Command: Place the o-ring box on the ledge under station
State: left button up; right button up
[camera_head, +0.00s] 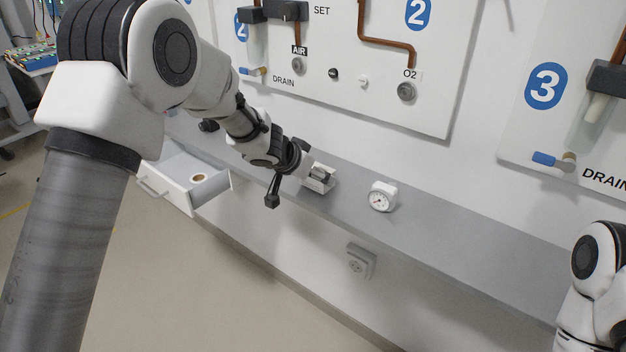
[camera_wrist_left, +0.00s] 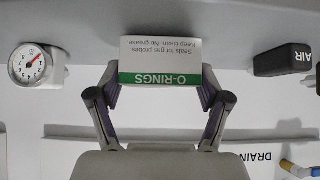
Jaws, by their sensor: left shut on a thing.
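The o-ring box (camera_wrist_left: 160,52) is a small white box with a green band reading O-RINGS. In the left wrist view it sits between the two fingers of my left gripper (camera_wrist_left: 160,92), which is shut on it. In the head view my left gripper (camera_head: 312,174) is at the grey ledge (camera_head: 430,222) below the station 2 panel (camera_head: 345,82), and the box is mostly hidden there. I cannot tell whether the box touches the ledge. My right gripper is out of view; only part of my right arm shows.
A round white gauge (camera_head: 382,197) stands on the ledge right of the gripper. A black AIR probe (camera_wrist_left: 283,60) is on the other side.

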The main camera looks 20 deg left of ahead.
pick_arm(q)
jog(key=shift+w+f, duration=0.1)
jog(key=shift+f, duration=0.25)
jog(key=shift+c, duration=0.5)
jog(key=shift+r, duration=0.15)
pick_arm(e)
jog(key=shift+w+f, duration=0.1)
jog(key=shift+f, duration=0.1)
pick_arm(q)
jog(key=o, duration=1.2)
jog(key=shift+f, duration=0.2)
